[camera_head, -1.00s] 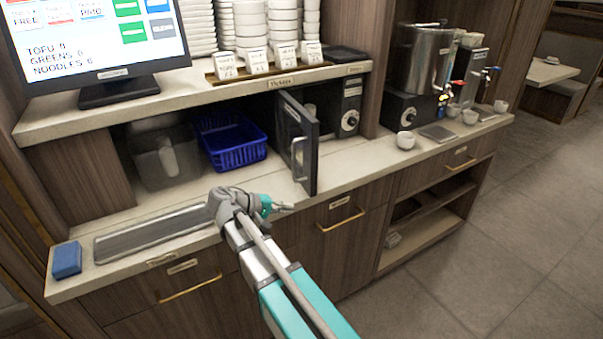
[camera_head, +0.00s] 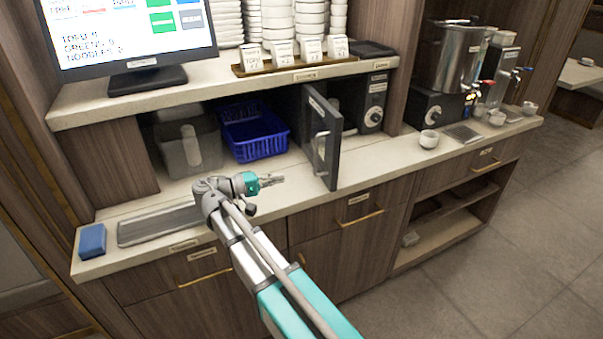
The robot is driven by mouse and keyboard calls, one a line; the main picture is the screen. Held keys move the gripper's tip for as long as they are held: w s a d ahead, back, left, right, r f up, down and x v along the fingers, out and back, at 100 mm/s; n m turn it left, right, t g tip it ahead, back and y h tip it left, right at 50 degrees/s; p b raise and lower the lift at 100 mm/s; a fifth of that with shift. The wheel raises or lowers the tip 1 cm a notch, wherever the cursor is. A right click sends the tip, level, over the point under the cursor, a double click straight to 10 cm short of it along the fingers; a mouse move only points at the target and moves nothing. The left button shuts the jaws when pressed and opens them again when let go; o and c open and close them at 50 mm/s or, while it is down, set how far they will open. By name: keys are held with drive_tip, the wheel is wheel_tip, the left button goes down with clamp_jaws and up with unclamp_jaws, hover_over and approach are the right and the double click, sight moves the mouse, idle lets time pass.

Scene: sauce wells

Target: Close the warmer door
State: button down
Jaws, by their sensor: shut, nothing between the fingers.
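The warmer (camera_head: 373,103) is a dark box with a round dial, set under the shelf at the back of the counter. Its door (camera_head: 324,145) stands open, swung out toward the front over the counter, with a metal handle on its left face. My gripper (camera_head: 281,179) is shut and empty. It is above the counter's front part, left of the door and apart from it, pointing right toward its lower part. The warmer's inside is mostly hidden behind the door.
A blue basket (camera_head: 254,132) and a grey bin (camera_head: 189,143) sit under the shelf, left of the door. A metal tray (camera_head: 160,224) and blue sponge (camera_head: 92,241) lie at the counter's left. A white cup (camera_head: 429,139) stands right of the warmer.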

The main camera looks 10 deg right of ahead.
sight(332, 167)
drive_tip(key=w+d, duration=0.1)
drive_tip(key=d, duration=0.3)
drive_tip(key=w+d, duration=0.1)
drive_tip(key=d, duration=0.8)
drive_tip(key=shift+w+d, duration=0.25)
drive_tip(key=shift+w, duration=0.15)
drive_tip(key=shift+a, duration=0.25)
drive_tip(key=shift+d, duration=0.25)
drive_tip(key=shift+t, duration=0.3)
